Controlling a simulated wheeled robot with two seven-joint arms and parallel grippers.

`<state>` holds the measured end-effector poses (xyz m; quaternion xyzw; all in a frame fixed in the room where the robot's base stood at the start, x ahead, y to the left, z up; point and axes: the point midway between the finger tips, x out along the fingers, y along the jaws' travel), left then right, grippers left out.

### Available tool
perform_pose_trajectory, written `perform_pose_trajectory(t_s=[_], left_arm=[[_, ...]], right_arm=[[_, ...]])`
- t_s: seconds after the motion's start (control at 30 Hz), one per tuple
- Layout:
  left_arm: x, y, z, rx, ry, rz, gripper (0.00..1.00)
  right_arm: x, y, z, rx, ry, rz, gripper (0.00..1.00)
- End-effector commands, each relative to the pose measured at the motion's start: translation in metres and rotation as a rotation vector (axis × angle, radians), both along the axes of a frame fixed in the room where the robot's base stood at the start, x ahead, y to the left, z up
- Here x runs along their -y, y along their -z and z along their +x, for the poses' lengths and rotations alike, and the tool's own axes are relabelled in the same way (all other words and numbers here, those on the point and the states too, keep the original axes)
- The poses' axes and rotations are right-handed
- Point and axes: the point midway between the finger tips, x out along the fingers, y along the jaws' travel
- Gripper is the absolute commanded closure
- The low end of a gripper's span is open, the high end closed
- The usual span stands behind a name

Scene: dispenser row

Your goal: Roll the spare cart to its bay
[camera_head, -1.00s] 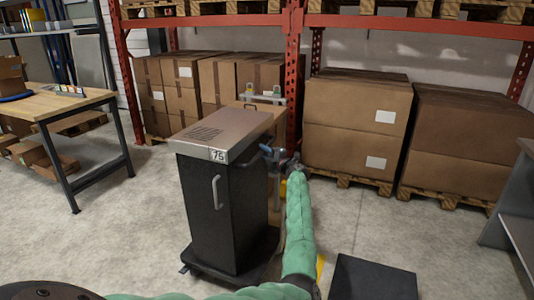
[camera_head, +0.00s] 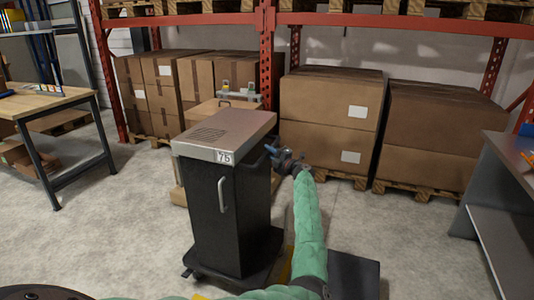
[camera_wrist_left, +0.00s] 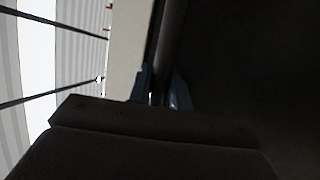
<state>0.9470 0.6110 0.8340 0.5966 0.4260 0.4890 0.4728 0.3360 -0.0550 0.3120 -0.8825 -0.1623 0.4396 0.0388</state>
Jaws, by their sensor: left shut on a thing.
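The cart (camera_head: 232,215) is a tall black cabinet with a grey metal top, a "75" label and a grey door handle, upright on a low wheeled base. My left gripper (camera_head: 273,153) is at its upper right side, shut on what looks like the cart's side bar. In the left wrist view a dark bar (camera_wrist_left: 168,45) runs between the two fingers (camera_wrist_left: 162,92); much of that view is dark. Yellow floor marking (camera_head: 287,268) shows between the cart and my green-sleeved arm; whether it is the bay's edge I cannot tell. My right gripper is not in view.
A workbench (camera_head: 50,100) stands at left, and a grey bench (camera_head: 500,160) at right. Boxed pallets (camera_head: 330,115) stand under the red rack behind. A dark slab (camera_head: 358,272) lies right of my arm. Floor at left is clear.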

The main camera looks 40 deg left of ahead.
Motion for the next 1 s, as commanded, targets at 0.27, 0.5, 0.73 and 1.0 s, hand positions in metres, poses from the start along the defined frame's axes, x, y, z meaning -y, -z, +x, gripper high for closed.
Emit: perform_pose_trajectory(t_s=[0.27,0.5,0.73,1.0], left_arm=[[0.004,0.001,0.002,-0.001,0.005,-0.002,1.0],[0.003,0.001,0.001,-0.001,0.004,-0.001,0.59],[0.004,0.002,0.001,-0.001,0.003,-0.001,0.59],[0.038,0.008,-0.004,0.001,0.005,-0.004,0.59]], right_arm=[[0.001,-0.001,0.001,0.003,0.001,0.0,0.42],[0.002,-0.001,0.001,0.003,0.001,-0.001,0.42],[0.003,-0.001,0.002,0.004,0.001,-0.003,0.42],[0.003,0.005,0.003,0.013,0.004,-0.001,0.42]])
